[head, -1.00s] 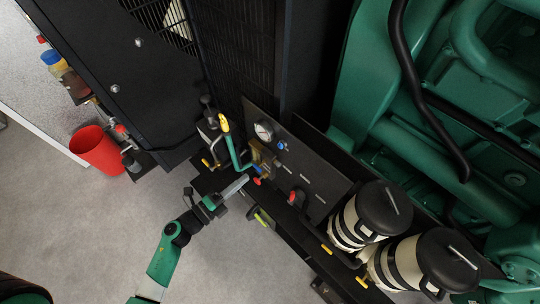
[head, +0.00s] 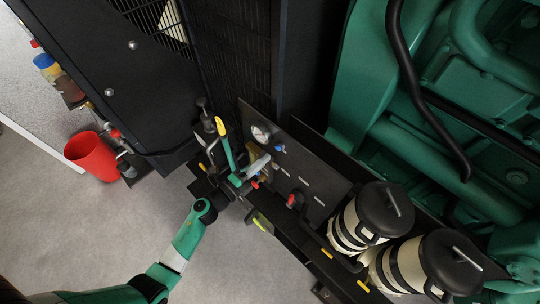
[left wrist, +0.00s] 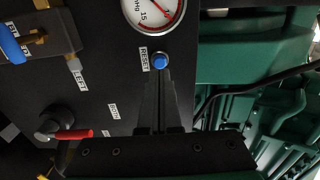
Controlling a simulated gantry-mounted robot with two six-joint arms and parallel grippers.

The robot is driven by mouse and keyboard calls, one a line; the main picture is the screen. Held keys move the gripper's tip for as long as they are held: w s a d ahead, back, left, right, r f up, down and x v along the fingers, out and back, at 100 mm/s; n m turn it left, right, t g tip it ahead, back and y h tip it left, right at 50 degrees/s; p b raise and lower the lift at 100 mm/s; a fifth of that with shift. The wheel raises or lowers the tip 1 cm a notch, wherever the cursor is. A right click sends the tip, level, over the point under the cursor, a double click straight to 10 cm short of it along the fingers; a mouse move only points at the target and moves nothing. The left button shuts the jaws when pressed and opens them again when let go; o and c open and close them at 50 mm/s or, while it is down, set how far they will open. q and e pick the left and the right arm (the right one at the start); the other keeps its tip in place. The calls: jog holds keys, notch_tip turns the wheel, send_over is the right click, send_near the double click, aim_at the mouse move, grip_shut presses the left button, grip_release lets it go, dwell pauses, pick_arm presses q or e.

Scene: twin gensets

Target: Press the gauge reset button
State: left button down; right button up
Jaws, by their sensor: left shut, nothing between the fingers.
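The blue gauge reset button (head: 280,149) sits on the dark panel just below and right of the round white gauge (head: 261,133). In the left wrist view the button (left wrist: 160,61) is under the gauge (left wrist: 153,10), beside a white RESET label (left wrist: 144,58). My left gripper (head: 266,159) is shut and empty, its tips close to the button. In the left wrist view the shut fingers (left wrist: 160,75) point at the button, with their tips just below it. I cannot tell whether they touch it. My right gripper is not in view.
A red-handled valve (head: 292,200) is lower on the panel, also visible in the left wrist view (left wrist: 72,134). Two lidded canisters (head: 385,210) stand at right. A red bin (head: 91,156) is at left.

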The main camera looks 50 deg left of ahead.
aim_at(277, 149)
pick_arm(q)
jog(key=shift+w, duration=1.7)
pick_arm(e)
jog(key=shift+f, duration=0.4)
pick_arm(q)
jog(key=shift+w+b, duration=0.35)
jog(key=shift+w, duration=0.2)
jog(key=shift+f, duration=0.15)
jog(key=shift+w, duration=0.15)
jog(key=shift+s+r+p, duration=0.2)
jog(key=shift+s+p, duration=0.1)
jog(key=shift+s, duration=0.25)
jog(key=s+p, duration=0.2)
jog(key=s, duration=1.1)
jog(key=shift+f, duration=0.25)
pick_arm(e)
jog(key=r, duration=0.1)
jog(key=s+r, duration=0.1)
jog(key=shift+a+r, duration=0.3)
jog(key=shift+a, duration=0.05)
pick_arm(q)
jog(key=shift+d, duration=0.15)
